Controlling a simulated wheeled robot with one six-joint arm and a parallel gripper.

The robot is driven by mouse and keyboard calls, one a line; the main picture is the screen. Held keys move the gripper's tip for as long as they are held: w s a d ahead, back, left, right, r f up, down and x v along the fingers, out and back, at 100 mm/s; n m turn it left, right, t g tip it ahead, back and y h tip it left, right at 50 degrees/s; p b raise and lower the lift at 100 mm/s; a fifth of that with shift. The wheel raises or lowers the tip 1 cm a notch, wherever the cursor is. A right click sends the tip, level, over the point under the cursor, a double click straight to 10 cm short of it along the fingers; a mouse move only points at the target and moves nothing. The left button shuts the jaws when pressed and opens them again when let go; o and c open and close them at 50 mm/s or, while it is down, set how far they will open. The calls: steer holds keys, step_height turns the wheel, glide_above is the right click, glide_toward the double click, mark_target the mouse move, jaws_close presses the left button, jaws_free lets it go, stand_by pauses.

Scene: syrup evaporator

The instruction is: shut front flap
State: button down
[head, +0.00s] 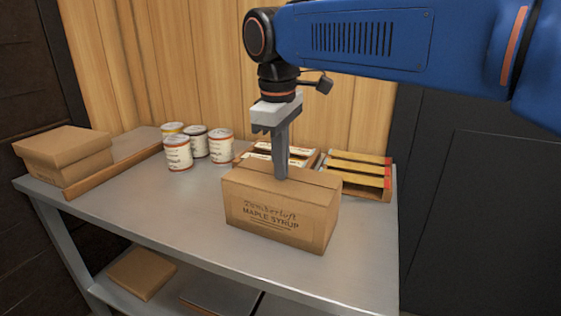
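A cardboard carton (278,215) printed "Timberloft Maple Syrup" stands upright on the metal table. Its top panels (313,180) look folded down nearly flat, and no front flap hangs over the printed face. I cannot tell whether the front flap lies fully flush. My gripper (281,176) points straight down over the middle of the carton top, fingers together and nothing seen between them. The fingertips are at or just above the top; contact cannot be told. The fingers hide part of the top.
Several labelled cans (178,153) stand behind left. Wooden trays (359,174) with cans or jars' packing sit behind the carton. Stacked brown boxes (65,152) are at the left end. A flat carton (141,273) lies on the lower shelf. Table (150,212) is clear front left.

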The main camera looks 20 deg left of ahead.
steer(key=shift+f, duration=0.6)
steer(key=shift+r, duration=0.15)
steer(key=shift+w+r, duration=0.15)
steer(key=shift+r, duration=0.45)
steer(key=shift+d+r, duration=0.1)
steer(key=shift+r, duration=0.3)
step_height(320, 180, up, 12)
steer(key=d+f+m+t, duration=0.1)
steer(key=d+f+m, duration=0.35)
steer(key=d, duration=0.85)
steer(key=d+f+m, duration=0.3)
steer(key=d+f, duration=0.3)
steer(key=d, duration=0.7)
steer(key=s+d+f+m+t, duration=0.1)
steer(key=s+d+f+m, duration=0.2)
steer(key=f, duration=0.4)
steer(key=s+d+f+m, duration=0.2)
steer(key=s+d+f, duration=0.4)
steer(key=d+f, duration=0.2)
steer(key=s+d+f+m+t, duration=0.1)
steer(key=s+d+f+m, duration=0.2)
steer(key=d+f, duration=0.3)
steer(key=shift+s+f+m+t, duration=0.35)
steer(key=shift+s+f, duration=0.4)
steer(key=shift+f, duration=0.2)
